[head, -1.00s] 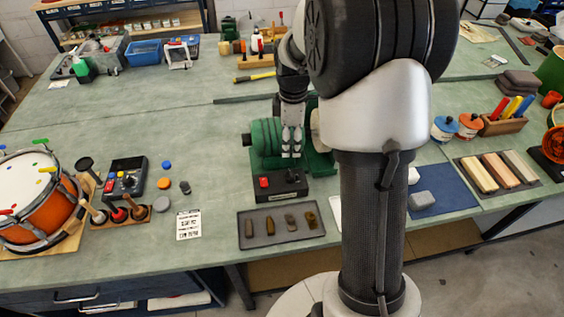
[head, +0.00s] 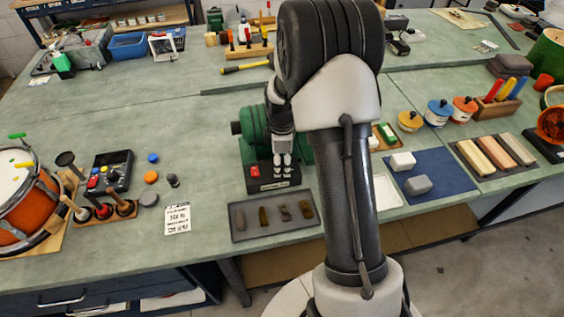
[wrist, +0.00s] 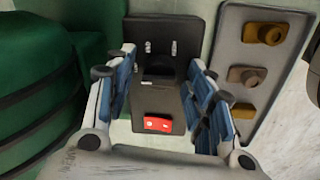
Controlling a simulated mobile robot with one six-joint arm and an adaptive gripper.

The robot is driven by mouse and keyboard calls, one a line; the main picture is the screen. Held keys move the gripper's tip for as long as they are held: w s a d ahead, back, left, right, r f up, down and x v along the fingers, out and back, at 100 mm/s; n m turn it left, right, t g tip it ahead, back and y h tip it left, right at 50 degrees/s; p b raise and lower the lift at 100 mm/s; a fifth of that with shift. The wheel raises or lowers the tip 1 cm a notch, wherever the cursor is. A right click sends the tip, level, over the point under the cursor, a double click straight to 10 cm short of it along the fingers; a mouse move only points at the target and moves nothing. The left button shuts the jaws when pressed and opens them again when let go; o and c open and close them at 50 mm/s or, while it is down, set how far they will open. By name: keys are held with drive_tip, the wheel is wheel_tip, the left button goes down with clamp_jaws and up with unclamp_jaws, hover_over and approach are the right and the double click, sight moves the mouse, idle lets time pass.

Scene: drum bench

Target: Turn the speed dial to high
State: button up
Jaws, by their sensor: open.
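The black control box (head: 270,184) stands in front of the green machine (head: 252,128), with a red rocker switch (head: 254,171) on its left part. My gripper (head: 284,172) is low over the right part of the box in the head view and hides that part. In the wrist view the gripper (wrist: 161,68) is open, its blue-padded fingers on either side of the black box. A dark raised part (wrist: 158,70), which looks like the speed dial, lies between the fingers. The red switch (wrist: 158,124) is nearer the palm. Contact and dial setting cannot be made out.
A grey tray (head: 240,233) with several small pieces lies just in front of the box; it also shows in the wrist view (wrist: 228,58). A printed card (head: 177,219) lies to the left. The green machine body (wrist: 45,85) is close beside the left finger.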

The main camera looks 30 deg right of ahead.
drive_tip(key=shift+c, duration=0.4)
drive_tip(key=c, duration=1)
